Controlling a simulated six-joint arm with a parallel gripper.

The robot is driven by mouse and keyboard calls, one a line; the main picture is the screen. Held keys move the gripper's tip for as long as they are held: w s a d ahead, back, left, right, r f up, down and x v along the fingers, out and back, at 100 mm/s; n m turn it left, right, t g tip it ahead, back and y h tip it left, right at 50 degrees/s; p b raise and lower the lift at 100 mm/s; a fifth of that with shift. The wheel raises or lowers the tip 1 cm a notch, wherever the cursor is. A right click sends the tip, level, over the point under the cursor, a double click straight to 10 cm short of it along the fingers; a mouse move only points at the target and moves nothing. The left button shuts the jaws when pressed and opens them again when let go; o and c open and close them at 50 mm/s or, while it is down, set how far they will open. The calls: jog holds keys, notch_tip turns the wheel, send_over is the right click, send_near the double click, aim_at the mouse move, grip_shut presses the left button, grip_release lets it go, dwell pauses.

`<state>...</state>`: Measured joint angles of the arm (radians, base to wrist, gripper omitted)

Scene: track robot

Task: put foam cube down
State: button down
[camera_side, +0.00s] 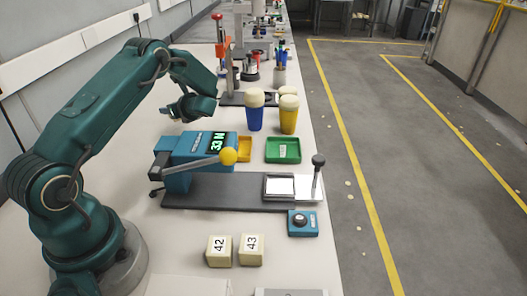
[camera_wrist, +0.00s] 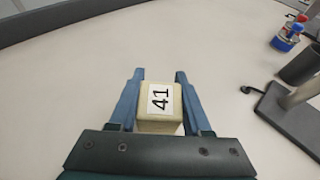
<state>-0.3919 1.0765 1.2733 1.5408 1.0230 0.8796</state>
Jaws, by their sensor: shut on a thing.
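A pale yellow foam cube (camera_wrist: 172,94) with a white label reading 41 sits between the two blue fingers of my gripper (camera_wrist: 160,76) in the wrist view. My gripper is shut on it, with a finger along each side. In the side view my gripper (camera_side: 182,110) is over the far left of the table, behind the teal tester; the held cube cannot be made out there. Whether the cube touches the table cannot be told. Two similar cubes, labelled 42 (camera_side: 219,251) and 43 (camera_side: 250,249), stand side by side on the near table.
A teal tester (camera_side: 185,150) with a display reading 33 N and a yellow-knobbed lever stands mid-table. A green tray (camera_side: 283,150), a yellow tray (camera_side: 244,148), a blue cup (camera_side: 255,118) and a yellow cup (camera_side: 289,121) are beyond it. The wrist view shows bare tabletop (camera_wrist: 85,80) left of the cube.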

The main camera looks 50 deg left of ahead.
aim_at(177, 126)
jog(key=shift+f, duration=1.8)
jog(key=shift+f, duration=0.1)
jog(key=shift+c, duration=1.8)
grip_release()
jog(key=shift+d+r, duration=0.2)
jog(key=shift+d, duration=0.05)
jog(key=v, duration=0.5)
jog(key=shift+w, duration=0.1)
jog(key=r, duration=0.5)
jog(key=shift+a+r, duration=0.15)
jog(key=shift+a, duration=0.1)
jog(key=shift+o, duration=0.6)
jog(key=shift+r, duration=0.7)
